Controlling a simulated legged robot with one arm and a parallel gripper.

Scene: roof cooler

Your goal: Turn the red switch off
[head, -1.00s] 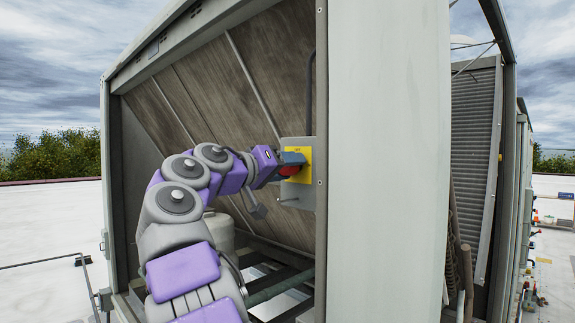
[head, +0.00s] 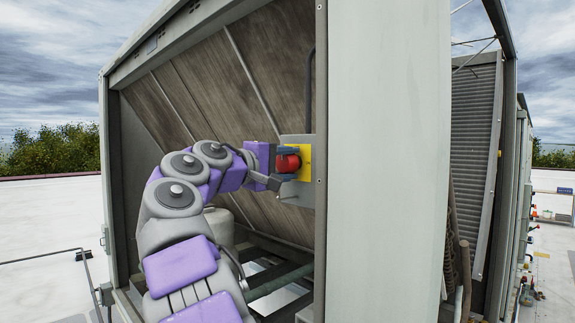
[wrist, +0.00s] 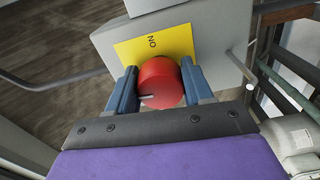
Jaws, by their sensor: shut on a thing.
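The red switch (head: 287,162) is a round knob on a yellow plate (head: 305,161), fixed to a grey box inside the cooler's open side. In the wrist view the red knob (wrist: 160,84) sits between the two blue fingers, with a pale mark on its face pointing to the left of the picture. The yellow plate (wrist: 180,42) reads "ON" near its upper edge. My gripper (head: 284,162) is shut on the knob, one finger on each side (wrist: 160,88). Any other lettering on the plate is hidden.
The grey switch box (head: 300,193) is close to the cooler's wide pale panel (head: 388,160) on the right. A slanted brown panel (head: 215,95) stands behind my arm. A thin rod (wrist: 240,65) sticks out beside the box. Pipes and bars (head: 275,282) lie below.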

